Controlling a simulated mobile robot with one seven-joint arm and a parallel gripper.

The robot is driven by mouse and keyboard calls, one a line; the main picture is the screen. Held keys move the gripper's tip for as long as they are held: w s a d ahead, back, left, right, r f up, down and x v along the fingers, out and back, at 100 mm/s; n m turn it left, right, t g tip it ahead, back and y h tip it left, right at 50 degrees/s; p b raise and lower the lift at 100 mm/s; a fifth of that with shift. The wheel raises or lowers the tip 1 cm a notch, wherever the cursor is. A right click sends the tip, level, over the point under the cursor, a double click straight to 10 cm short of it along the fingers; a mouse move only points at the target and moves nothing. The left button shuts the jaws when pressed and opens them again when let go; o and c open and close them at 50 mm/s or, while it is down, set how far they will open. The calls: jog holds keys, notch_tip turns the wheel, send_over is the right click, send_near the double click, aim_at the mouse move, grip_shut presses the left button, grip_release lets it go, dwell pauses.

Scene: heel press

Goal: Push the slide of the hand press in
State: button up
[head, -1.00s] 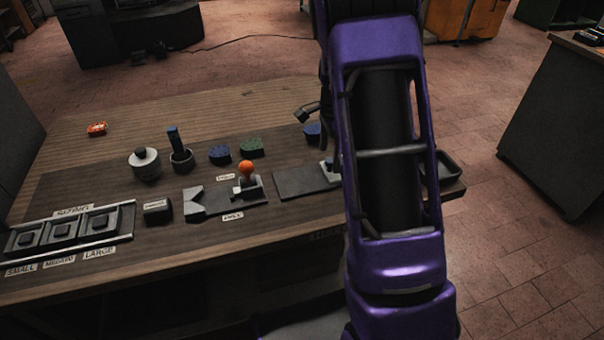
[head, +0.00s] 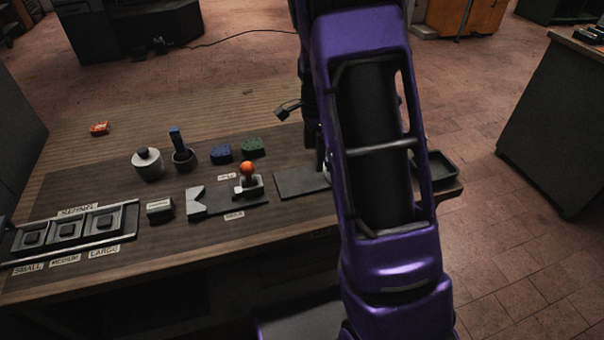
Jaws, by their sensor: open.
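The hand press appears to be the dark rail (head: 222,204) on the bench, with a light grey V-notched block (head: 195,201) at its left end. Its slide (head: 247,186) is a grey carriage with an upright orange ball knob (head: 248,168), towards the right of the rail. A gap of bare rail lies between slide and notched block. My gripper (head: 318,152) is right of and beyond the knob, apart from it. Only a dark sliver shows beside my purple arm; most of it, including the space between its fingers, is hidden.
A flat dark plate (head: 300,182) lies right of the press, partly behind my arm. A small dark block (head: 160,209) and the sizing tray (head: 125,222) are to the left. Behind stand a round pot (head: 147,166), a blue-handled tool in a cup (head: 182,155), blue (head: 221,154) and green (head: 253,147) pieces.

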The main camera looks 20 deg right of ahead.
jog(key=shift+r, duration=0.1)
notch_tip(320, 180, up, 3)
jog(key=shift+f+p, duration=0.1)
jog(key=shift+p, duration=1.15)
